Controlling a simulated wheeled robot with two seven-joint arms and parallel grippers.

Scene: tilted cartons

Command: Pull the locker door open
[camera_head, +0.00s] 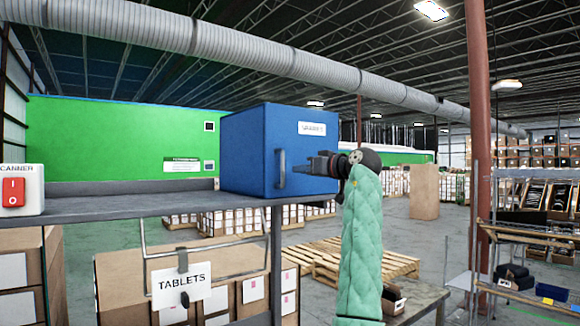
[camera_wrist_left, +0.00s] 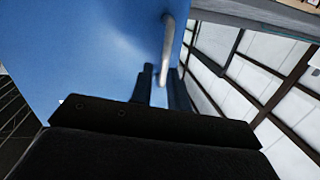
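The blue locker (camera_head: 243,150) stands on a grey shelf, and its door (camera_head: 300,112) looks closed, with a small white label near the top. The upright grey door handle (camera_head: 281,168) is near the door's left edge; it also shows in the left wrist view (camera_wrist_left: 167,45). My left gripper (camera_head: 310,164) is in front of the door, just right of the handle in the head view. In the left wrist view its two dark fingers (camera_wrist_left: 161,85) are apart, with the handle's lower end seen between their tips. Contact cannot be told. My right gripper is not in view.
The grey shelf (camera_head: 130,204) carries a white scanner box with a red switch (camera_head: 13,192) at far left. A TABLETS sign (camera_head: 182,285) hangs below, before cartons. A red post (camera_head: 478,100) stands at right. The space right of the locker looks open.

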